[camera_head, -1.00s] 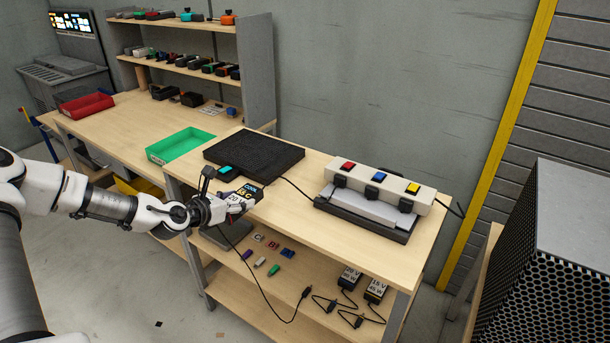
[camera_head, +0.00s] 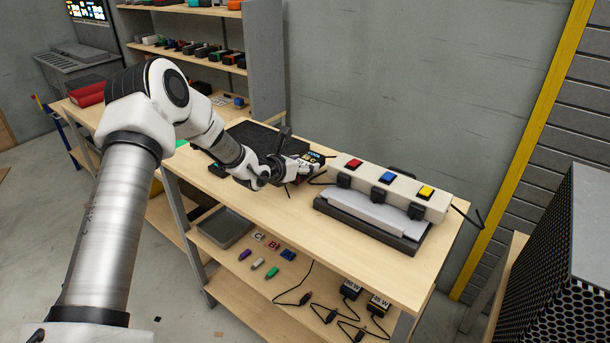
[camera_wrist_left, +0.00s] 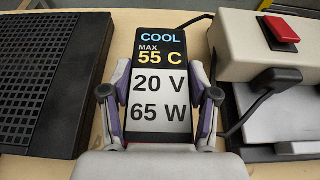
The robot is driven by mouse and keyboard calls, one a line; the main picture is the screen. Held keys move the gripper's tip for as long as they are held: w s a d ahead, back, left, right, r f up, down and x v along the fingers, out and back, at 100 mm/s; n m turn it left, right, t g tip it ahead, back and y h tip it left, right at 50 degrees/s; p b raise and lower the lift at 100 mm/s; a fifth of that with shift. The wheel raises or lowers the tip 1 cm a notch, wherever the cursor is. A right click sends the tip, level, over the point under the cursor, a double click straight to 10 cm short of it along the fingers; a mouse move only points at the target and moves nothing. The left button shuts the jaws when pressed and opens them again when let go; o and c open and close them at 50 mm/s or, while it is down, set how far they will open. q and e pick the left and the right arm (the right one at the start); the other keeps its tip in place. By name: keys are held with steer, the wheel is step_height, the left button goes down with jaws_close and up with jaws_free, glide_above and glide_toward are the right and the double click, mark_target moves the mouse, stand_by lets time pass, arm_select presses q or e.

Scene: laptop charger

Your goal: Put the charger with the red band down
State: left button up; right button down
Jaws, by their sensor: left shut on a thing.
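The held charger (camera_wrist_left: 160,75) is a dark block. Its labels read "COOL MAX 55 C" and "20 V 65 W"; a thin reddish edge shows at its near end in the left wrist view. My left gripper (camera_wrist_left: 160,98) is shut on its sides. In the head view the charger (camera_head: 314,157) is at the end of my left gripper (camera_head: 297,165), over the bench top between the black pad and the socket strip. I cannot tell whether it touches the bench. A black cable (camera_wrist_left: 192,20) runs off behind it. My right gripper is not in view.
The black slatted pad (camera_wrist_left: 50,75) lies left of the charger. The white socket strip (camera_head: 392,188) with red, blue and yellow switches stands close on the right.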

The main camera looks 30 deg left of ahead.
arm_select(q)
steer(key=shift+w+d+f, duration=0.1)
steer(key=shift+w+f, duration=0.05)
steer(key=shift+w, duration=0.05)
step_height(320, 180, down, 3)
steer(key=shift+r+p, duration=0.2)
steer(key=shift+p, duration=0.35)
steer(key=shift+w+f, duration=0.1)
steer(key=shift+f, duration=0.25)
steer(key=shift+f+b, duration=0.1)
steer(key=shift+b, duration=0.2)
steer(key=o, duration=1.4)
steer(key=shift+o, duration=0.2)
